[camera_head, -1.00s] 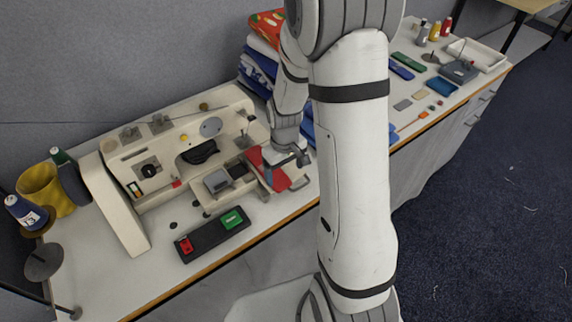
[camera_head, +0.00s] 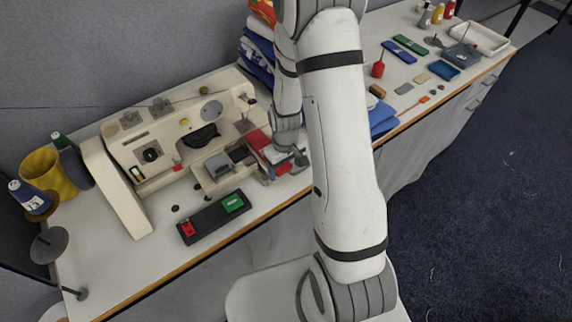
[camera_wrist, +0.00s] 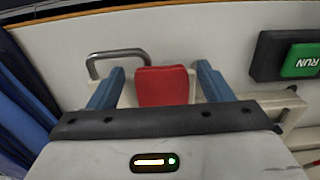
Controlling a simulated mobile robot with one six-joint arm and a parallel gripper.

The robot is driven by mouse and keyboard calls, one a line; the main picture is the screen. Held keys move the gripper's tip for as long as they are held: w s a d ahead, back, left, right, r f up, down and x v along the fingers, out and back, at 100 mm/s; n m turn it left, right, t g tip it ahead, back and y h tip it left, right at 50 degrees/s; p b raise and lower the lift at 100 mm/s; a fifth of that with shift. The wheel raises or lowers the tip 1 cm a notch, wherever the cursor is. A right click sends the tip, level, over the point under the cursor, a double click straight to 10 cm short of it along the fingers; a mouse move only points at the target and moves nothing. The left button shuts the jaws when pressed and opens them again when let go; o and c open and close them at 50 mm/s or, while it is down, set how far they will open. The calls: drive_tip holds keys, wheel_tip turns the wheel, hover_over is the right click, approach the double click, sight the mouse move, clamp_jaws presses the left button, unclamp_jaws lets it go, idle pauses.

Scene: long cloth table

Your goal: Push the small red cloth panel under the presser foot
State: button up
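A red part also shows by my gripper (camera_head: 284,168). In the wrist view the panel (camera_wrist: 162,86) sits between the two blue fingers of my gripper (camera_wrist: 160,84). The presser foot cannot be made out clearly; my arm and the machine's parts crowd that area.
A black control box (camera_head: 213,217) with red and green buttons lies in front of the machine. A metal handle (camera_wrist: 118,56) is beside the panel. Folded blue cloth (camera_head: 382,118) lies right of my arm. Yellow and blue thread spools stand at the left.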

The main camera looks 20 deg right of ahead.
drive_tip(key=c, duration=0.8)
drive_tip(key=shift+w, duration=0.1)
